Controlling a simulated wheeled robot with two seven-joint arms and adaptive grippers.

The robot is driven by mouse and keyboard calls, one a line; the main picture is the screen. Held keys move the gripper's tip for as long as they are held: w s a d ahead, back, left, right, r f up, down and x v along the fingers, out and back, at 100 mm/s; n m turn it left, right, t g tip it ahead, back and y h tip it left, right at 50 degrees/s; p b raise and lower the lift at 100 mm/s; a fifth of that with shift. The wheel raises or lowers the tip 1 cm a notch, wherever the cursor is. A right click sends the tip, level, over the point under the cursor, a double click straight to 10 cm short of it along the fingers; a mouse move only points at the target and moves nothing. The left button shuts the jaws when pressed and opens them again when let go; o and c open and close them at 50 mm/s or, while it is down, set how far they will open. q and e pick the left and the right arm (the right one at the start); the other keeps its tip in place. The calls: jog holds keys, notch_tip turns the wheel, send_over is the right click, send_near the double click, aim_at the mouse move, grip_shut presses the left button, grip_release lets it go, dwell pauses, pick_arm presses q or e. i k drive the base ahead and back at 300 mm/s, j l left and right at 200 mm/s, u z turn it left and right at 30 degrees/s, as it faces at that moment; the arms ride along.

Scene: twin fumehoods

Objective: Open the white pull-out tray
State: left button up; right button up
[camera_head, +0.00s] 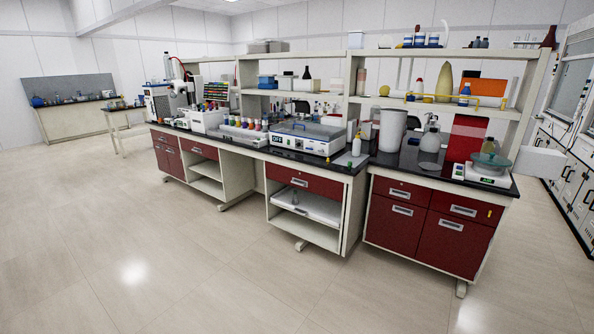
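A white pull-out tray (311,209) sits in the open bay of the lab bench, below a red drawer (300,182) and above a lower white shelf (303,231). It looks pushed in, with its front edge near the front of the bay. A small upright object (295,197) shows at the tray's left part; I cannot tell what it is. Neither of my grippers is in view.
The bench's black top (345,168) holds a device with a digital display (305,138), bottles and a scale (484,172). Red cabinets (455,243) stand right of the bay. The floor in front is clear.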

aim_at(329, 210)
jog(key=i+u, duration=0.2)
jog(key=i, duration=0.85)
jog(key=i+z, duration=0.1)
jog(key=i, duration=0.4)
jog(key=i+j+z, duration=0.1)
jog(key=i, duration=0.45)
jog(key=i+j+z, duration=0.2)
jog(key=i, duration=0.2)
jog(key=i+j+z, duration=0.2)
jog(key=i, duration=0.25)
